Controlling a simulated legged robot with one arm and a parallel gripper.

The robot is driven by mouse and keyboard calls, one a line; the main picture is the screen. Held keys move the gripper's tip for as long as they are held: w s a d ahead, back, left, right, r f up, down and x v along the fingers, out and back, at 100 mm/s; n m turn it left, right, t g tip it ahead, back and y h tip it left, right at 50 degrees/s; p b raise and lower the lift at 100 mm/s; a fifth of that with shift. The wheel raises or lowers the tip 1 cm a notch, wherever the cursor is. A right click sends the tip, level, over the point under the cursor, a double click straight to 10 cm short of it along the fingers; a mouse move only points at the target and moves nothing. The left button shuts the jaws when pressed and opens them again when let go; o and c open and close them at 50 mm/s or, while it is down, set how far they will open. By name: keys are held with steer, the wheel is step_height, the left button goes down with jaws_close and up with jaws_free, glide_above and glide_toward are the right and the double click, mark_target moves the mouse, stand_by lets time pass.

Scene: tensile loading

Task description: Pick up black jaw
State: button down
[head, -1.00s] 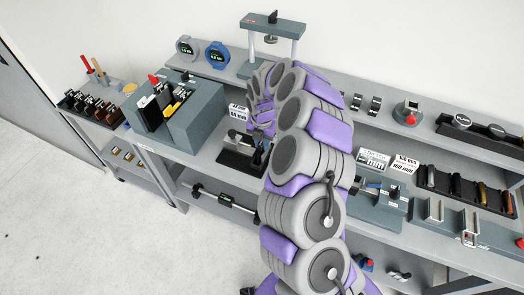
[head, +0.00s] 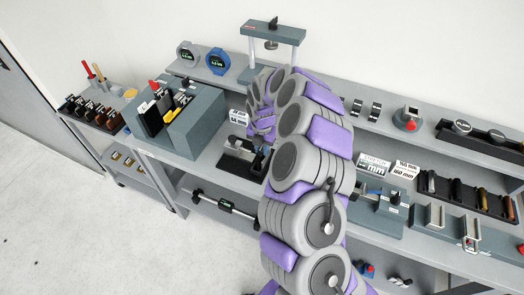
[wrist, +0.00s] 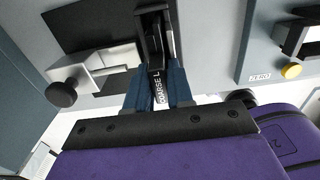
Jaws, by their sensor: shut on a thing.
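In the wrist view my gripper (wrist: 157,88) has its two blue fingers closed on either side of a black jaw (wrist: 155,50). The jaw carries a white label that seems to read "COARSE L". Its upper end lies over a black plate (wrist: 75,38), beside a grey clamp (wrist: 108,62) with a black knob. I cannot tell whether the jaw touches the plate or clamp.
A blue-grey rack (head: 200,125) with upright tools stands left of the fixture. A press frame (head: 273,30) stands behind on the raised shelf. To the right are a fixture block (head: 378,215) and a black tray (head: 460,190) of specimens.

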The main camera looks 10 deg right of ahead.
step_height(320, 180, up, 10)
steer(key=shift+p, duration=0.65)
steer(key=m, duration=0.3)
steer(key=s+m, duration=0.1)
steer(key=m, duration=0.2)
steer(key=shift+s+m+b, duration=0.1)
steer(key=shift+m+b, duration=0.2)
steer(key=shift+m, duration=0.1)
steer(key=s+m, duration=0.1)
steer(key=m, duration=0.6)
steer(key=s+m+b, duration=0.1)
steer(key=s+m, duration=0.1)
steer(key=m, duration=0.5)
steer(key=s+m, duration=0.1)
steer(key=m, duration=0.7)
steer(key=shift+s+d+f, duration=0.1)
steer(key=shift+s, duration=0.25)
